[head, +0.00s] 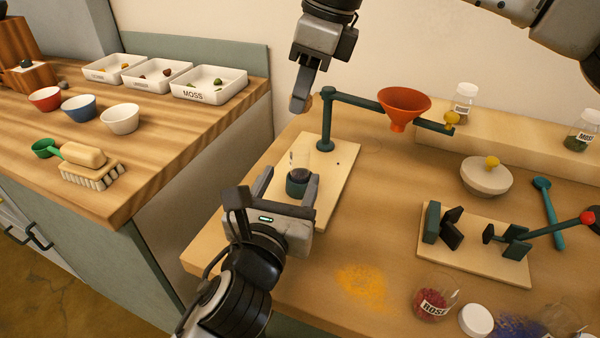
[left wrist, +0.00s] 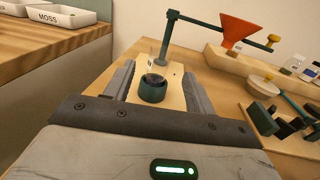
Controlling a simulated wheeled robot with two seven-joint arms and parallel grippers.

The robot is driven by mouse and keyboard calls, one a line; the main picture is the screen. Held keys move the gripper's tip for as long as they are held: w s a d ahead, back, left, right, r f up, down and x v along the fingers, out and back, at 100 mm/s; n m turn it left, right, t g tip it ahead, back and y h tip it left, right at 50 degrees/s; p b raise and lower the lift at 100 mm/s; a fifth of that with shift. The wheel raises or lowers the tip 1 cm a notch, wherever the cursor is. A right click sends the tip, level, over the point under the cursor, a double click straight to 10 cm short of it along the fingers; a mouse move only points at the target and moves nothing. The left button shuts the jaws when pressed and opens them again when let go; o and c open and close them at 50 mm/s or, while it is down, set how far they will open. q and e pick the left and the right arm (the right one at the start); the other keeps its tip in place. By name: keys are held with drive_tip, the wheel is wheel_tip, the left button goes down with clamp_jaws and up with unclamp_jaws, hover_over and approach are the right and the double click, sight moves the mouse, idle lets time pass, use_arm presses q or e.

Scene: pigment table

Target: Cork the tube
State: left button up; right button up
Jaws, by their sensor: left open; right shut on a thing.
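A clear glass tube (head: 300,160) with dark contents stands upright in a dark teal holder (head: 297,187) on a pale board. In the left wrist view, the tube (left wrist: 152,70) and its holder (left wrist: 152,92) lie between my fingers. My left gripper (head: 287,180) is open, with one finger on each side of the holder; I cannot tell whether they touch it. My right gripper (head: 301,102) is shut above and behind the tube. A small tan bit, seemingly the cork (head: 309,102), shows at its fingertips, mostly hidden.
A teal stand (head: 326,125) with an orange funnel (head: 404,105) rises right behind the tube. A clamp press (head: 475,245), a lidded bowl (head: 486,178) and a rose jar (head: 432,300) stand to the right. Spilled yellow powder (head: 362,288) lies in front.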

sight(302, 152)
use_arm(q)
drive_tip(key=x, duration=0.9)
clamp_jaws()
use_arm(e)
drive_tip(key=shift+f, duration=2.5)
